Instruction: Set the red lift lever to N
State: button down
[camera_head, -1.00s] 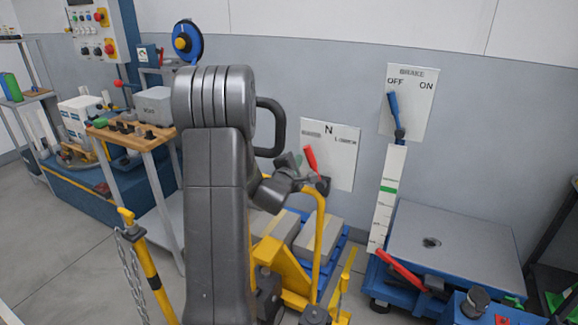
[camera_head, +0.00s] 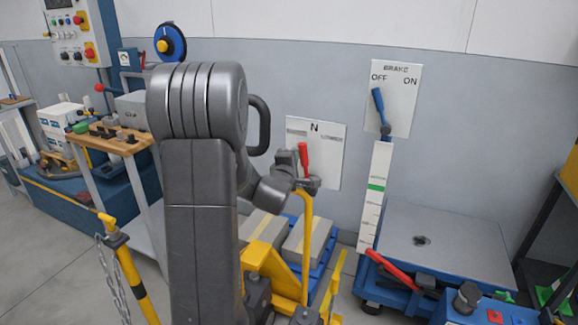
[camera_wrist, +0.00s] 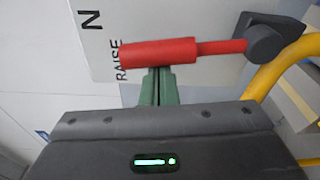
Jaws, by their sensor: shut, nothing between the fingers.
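The red lift lever (camera_head: 304,160) stands close to upright on its dark pivot, leaning slightly left, below the N on the white label plate (camera_head: 328,150). In the wrist view the red lever (camera_wrist: 160,52) lies across the picture, its free end beside the word RAISE and its pivot (camera_wrist: 266,44) at the right. My gripper (camera_wrist: 158,84) has its green fingers shut and empty, their tips against or very near the lever's grip. In the head view my gripper (camera_head: 289,160) is just left of the lever, and my arm hides part of it.
A yellow curved handle (camera_head: 306,245) rises beneath the lever from a yellow pallet truck with boxes. To the right are the blue BRAKE lever (camera_head: 380,108) and a blue scale table (camera_head: 440,235). A wooden-topped bench (camera_head: 108,138) stands left of my arm.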

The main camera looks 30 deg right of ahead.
jog(key=shift+s+d+r, duration=0.2)
jog(key=shift+s+d, duration=0.25)
jog(key=v, duration=1.4)
jog(key=shift+d, duration=0.1)
jog(key=w+a+x, duration=0.1)
jog(key=x, duration=1.3)
jog(key=shift+f+p, duration=0.2)
jog(key=shift+p, duration=0.15)
